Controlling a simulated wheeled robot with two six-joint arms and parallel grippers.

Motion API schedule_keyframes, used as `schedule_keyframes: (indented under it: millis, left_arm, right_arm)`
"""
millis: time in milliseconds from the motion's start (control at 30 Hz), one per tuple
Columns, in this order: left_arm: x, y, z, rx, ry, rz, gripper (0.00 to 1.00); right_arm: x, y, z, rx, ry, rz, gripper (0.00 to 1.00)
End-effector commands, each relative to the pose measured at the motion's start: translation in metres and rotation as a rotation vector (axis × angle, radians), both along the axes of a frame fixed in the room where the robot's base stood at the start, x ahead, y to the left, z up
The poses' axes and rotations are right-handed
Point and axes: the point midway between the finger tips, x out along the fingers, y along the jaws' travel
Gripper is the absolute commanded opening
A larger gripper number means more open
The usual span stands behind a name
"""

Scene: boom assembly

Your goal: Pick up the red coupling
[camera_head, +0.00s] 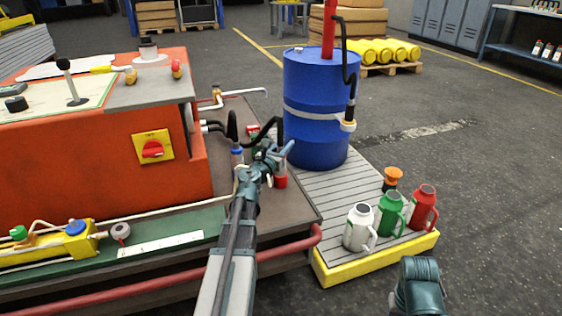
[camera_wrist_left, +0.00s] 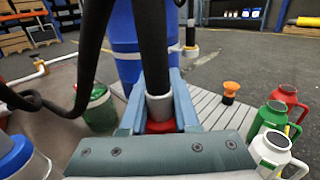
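The red coupling (camera_head: 281,181) stands upright on the brown deck, a red lower part under a silver collar, with a black hose rising from it. In the left wrist view, the red coupling (camera_wrist_left: 160,127) sits between the two blue-grey fingers of my left gripper (camera_wrist_left: 160,98). They lie close along both sides of its silver collar; whether they press on it I cannot tell. In the head view, my left gripper (camera_head: 272,157) is at the coupling's upper part and partly covers it.
A blue coupling (camera_head: 237,156) and a green coupling (camera_wrist_left: 100,108) with hoses stand close to the left. Behind is a blue drum (camera_head: 318,90). White (camera_head: 360,228), green (camera_head: 390,212) and red (camera_head: 422,207) jugs stand on the slatted platform, by an orange-topped item (camera_head: 392,178).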

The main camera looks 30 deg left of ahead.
Motion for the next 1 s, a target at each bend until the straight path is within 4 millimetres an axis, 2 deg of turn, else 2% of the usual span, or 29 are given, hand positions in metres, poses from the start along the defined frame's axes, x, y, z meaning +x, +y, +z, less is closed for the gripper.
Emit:
schedule_keyframes:
  millis: [33,67,1000]
  left_arm:
    - [0.0,-0.0001,0.0,0.0,0.0,0.0,0.05]
    - [0.0,-0.0001,0.0,0.0,0.0,0.0,0.0]
    - [0.0,-0.0002,0.0,0.0,0.0,0.0,0.0]
  right_arm:
    - [0.0,0.0,0.0,0.0,0.0,0.0,0.5]
    - [0.0,0.0,0.0,0.0,0.0,0.0,0.5]
    - [0.0,0.0,0.0,0.0,0.0,0.0,0.5]
